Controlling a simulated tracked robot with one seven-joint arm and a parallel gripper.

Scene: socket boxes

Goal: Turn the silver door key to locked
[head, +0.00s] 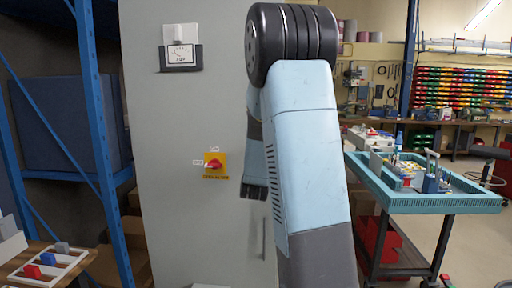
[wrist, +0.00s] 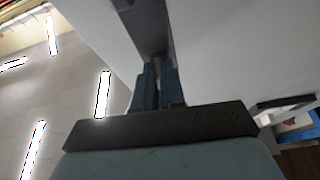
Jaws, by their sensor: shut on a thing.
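My gripper (wrist: 158,78) shows in the wrist view, its two dark blue-grey fingers close together on the cabinet front. It is shut on a small grey thing between the fingertips, which looks like the silver door key (wrist: 158,66). The fingers hide most of the key, and I cannot tell its angle. In the head view my own arm covers the key, and the fingertips cannot be made out. The tall grey cabinet (head: 165,240) stands upright in front of me, partly behind my arm.
A red knob on a yellow plate (head: 214,166) and a meter (head: 181,56) are on the cabinet front. A vertical handle (head: 264,239) shows beside my arm. A blue rack (head: 98,130) stands left.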

